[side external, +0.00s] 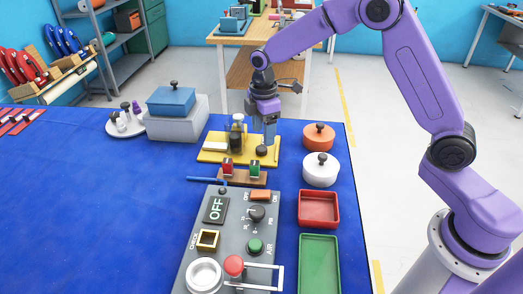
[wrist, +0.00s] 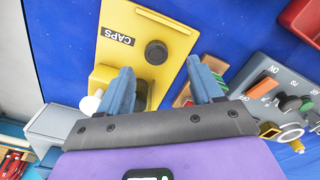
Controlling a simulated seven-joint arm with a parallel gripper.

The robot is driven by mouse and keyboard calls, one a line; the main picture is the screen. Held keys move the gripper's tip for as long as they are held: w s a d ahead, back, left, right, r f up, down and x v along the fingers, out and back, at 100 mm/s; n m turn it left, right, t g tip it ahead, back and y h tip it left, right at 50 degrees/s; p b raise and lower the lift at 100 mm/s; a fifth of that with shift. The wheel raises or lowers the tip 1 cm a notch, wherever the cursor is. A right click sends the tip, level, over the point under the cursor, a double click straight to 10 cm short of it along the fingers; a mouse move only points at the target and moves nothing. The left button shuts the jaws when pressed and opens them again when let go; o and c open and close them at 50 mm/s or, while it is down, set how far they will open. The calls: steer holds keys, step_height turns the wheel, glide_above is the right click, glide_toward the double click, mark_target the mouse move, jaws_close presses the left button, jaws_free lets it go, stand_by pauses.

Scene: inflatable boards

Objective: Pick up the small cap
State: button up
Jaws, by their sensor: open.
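A small round black cap (wrist: 156,52) lies on a yellow tray (wrist: 120,17) marked "CAPS". It also shows in the side external view (side external: 261,150), near the right end of the yellow tray (side external: 211,156). My gripper (wrist: 160,68) is open and empty, with its two blue-grey fingers spread apart. In the wrist view the cap appears just beyond the fingertips, between their lines. In the side external view my gripper (side external: 268,138) points down over the right part of the tray, close to the cap. The exact height gap is hard to tell.
A dark bottle (side external: 237,132) stands on the tray just left of my gripper. A wooden block with red and green pieces (side external: 242,176) and a grey control panel (side external: 228,212) lie in front. Orange (side external: 318,138) and white (side external: 321,172) lidded pots stand to the right.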

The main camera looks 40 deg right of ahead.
mark_target(261, 148)
steer(key=shift+w+a+f, duration=0.1)
steer(key=shift+w+f, duration=0.1)
steer(key=shift+f, duration=1.25)
steer(key=shift+w+a+f, duration=0.1)
steer(key=shift+w+f, duration=0.05)
steer(key=shift+f, duration=1.25)
steer(key=shift+c, duration=0.3)
steer(key=c, duration=1)
